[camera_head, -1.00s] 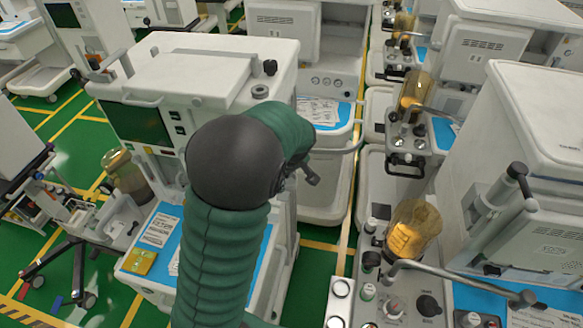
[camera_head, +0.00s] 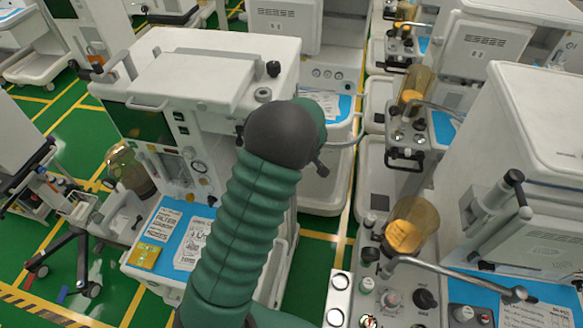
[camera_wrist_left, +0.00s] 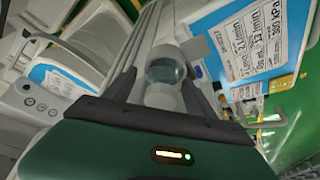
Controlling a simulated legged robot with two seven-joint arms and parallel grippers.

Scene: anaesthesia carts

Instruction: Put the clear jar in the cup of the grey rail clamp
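I cannot make out the grey rail clamp for sure. My right gripper is in neither view.
A white anaesthesia cart (camera_head: 215,60) stands behind my arm, with a blue worktop (camera_head: 150,262) holding printed cards and a yellow packet (camera_head: 143,256). Another cart (camera_head: 540,110) at the right carries an amber canister (camera_head: 407,232) and a grey bent arm (camera_head: 450,275). Green floor shows between carts.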

